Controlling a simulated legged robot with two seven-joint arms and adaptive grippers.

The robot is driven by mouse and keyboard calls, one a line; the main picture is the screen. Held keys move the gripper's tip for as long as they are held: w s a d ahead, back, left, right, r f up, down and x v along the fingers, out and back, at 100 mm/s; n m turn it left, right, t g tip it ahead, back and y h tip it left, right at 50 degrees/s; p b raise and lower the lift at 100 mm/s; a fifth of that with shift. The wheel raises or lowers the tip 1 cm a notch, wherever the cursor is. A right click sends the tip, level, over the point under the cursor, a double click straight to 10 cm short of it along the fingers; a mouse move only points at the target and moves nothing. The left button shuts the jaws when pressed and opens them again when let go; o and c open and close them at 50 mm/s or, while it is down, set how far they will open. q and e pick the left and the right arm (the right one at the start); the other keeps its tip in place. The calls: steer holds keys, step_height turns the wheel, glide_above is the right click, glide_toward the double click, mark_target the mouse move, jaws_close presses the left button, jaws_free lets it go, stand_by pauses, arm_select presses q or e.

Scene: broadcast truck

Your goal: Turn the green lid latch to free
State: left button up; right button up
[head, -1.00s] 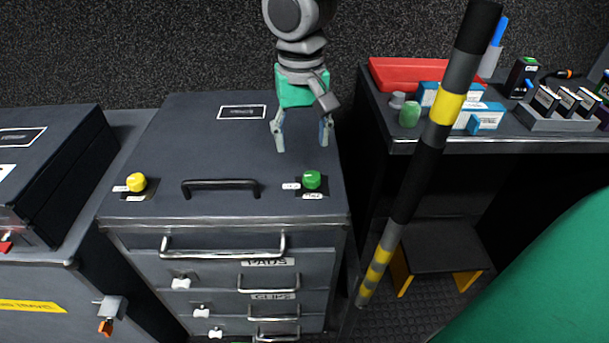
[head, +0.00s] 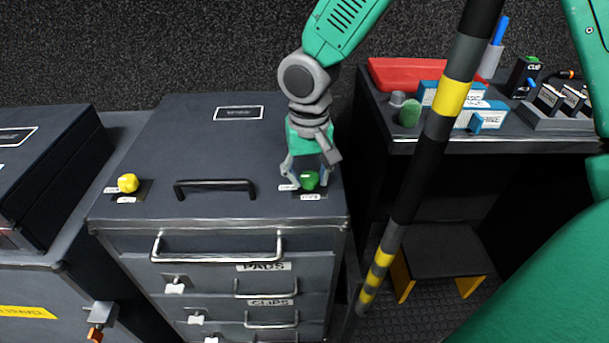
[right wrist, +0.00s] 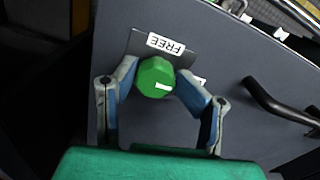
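The green lid latch (head: 310,181) is a knob on a dark plate at the right front of the cabinet lid (head: 215,135). In the right wrist view the green latch (right wrist: 155,77) has a white mark pointing right in the picture, and a FREE label (right wrist: 166,44) lies beyond it. My right gripper (head: 307,180) is down at the latch, one finger on each side of it. In the right wrist view its fingers (right wrist: 158,78) are spread around the knob, with contact not clear. My left gripper is not in view.
A yellow knob (head: 128,183) and a black handle (head: 215,185) sit on the same lid. A striped pole (head: 423,150) stands right of the cabinet. A side table with a red tray (head: 415,75) and small boxes is behind it.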

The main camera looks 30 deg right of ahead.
steer(key=shift+d+f, duration=0.15)
steer(key=shift+d, duration=0.5)
steer(key=c, duration=0.3)
steer(key=shift+a, duration=0.45)
steer(key=shift+c, duration=0.2)
steer(key=shift+d+n+p, duration=0.2)
steer(key=shift+n+p, duration=0.3)
steer(key=shift+p, duration=0.3)
steer(key=n+p, duration=0.9)
steer(key=p, duration=0.1)
steer(key=shift+a+p, duration=0.15)
steer(key=shift+p, duration=0.15)
steer(key=n+p, duration=0.2)
steer(key=n, duration=0.1)
steer(key=shift+n+p, duration=0.35)
steer(key=shift+n, duration=0.05)
arm_select(q)
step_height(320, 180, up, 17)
steer(key=p, duration=0.1)
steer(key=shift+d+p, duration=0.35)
steer(key=shift+p, duration=0.05)
arm_select(e)
steer(key=shift+n, duration=1.4)
